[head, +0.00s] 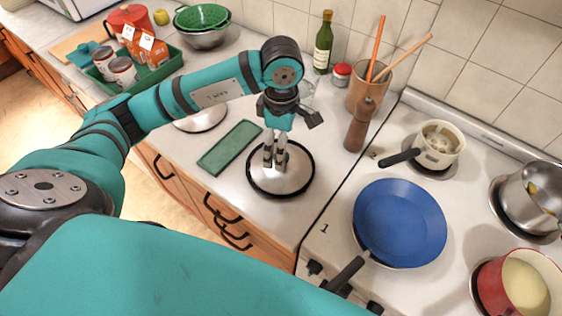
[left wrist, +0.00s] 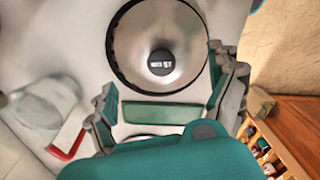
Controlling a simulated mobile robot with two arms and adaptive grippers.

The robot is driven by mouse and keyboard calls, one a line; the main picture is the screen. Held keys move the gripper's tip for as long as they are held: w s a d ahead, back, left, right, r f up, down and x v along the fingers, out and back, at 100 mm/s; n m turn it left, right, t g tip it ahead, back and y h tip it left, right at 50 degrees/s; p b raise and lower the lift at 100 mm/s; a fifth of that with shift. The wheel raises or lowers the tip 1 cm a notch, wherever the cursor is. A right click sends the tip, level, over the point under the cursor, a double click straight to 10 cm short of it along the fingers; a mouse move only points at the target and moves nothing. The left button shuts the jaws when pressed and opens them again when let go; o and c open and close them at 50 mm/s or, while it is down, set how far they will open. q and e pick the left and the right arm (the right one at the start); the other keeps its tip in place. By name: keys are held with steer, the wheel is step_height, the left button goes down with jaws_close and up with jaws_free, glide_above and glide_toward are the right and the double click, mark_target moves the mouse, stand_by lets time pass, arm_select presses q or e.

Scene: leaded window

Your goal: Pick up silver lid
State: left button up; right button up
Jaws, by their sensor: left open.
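A round silver lid (head: 292,181) with a dark rim lies on the white counter in the middle of the head view. My left gripper (head: 274,162) points down over it, and its fingers hide the knob there. In the left wrist view the lid (left wrist: 137,45) is at the top, with its black knob (left wrist: 161,62) near the lid's centre. The left gripper's fingers (left wrist: 165,78) are spread wide, with nothing held between them. Whether the fingertips touch the lid cannot be told. My right gripper is not in view.
A green mat (head: 229,147) lies left of the lid; another lid (head: 202,122) is partly behind my arm. A pepper mill (head: 359,126) and utensil pot (head: 366,95) stand behind to the right. A blue pan (head: 400,222) is on the stove at right.

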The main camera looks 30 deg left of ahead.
arm_select(q)
steer(key=shift+f+p, duration=0.45)
steer(key=shift+f, duration=0.1)
step_height(320, 180, down, 4)
steer(key=shift+s+r+p, duration=0.15)
steer(key=shift+r+p, duration=0.05)
steer(key=shift+p, duration=0.75)
steer(key=shift+a+f, duration=0.1)
steer(key=shift+f, duration=0.35)
steer(key=shift+s, duration=0.1)
steer(key=c, duration=1.6)
steer(key=shift+f, duration=0.1)
jaws_close()
